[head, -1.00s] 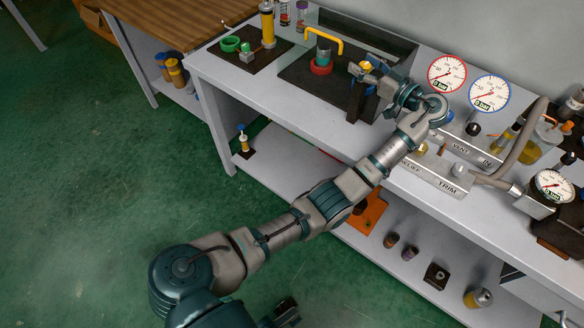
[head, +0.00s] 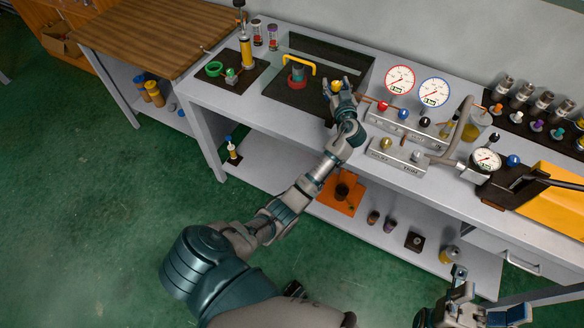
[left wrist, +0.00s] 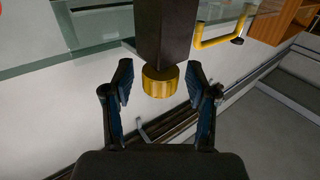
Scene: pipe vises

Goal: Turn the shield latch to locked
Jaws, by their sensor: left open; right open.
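In the left wrist view, a dark square post (left wrist: 163,30) ends in a brass cylinder (left wrist: 160,82), which looks like the shield latch's knob. My left gripper (left wrist: 160,70) is open, its two fingers on either side of the brass cylinder with gaps showing. In the head view my left gripper (head: 340,86) is at the right front of the clear shield with the yellow handle (head: 298,62); the latch there is mostly hidden by the gripper. The handle also shows in the left wrist view (left wrist: 222,42). My right gripper (head: 484,298) is open and empty at the lower right.
Two gauges (head: 399,80) and the valve blocks (head: 397,160) stand right of my left gripper. A vise with a green ring (head: 214,69) is at the left. An orange plate (head: 340,198) and several small parts lie on the lower shelf.

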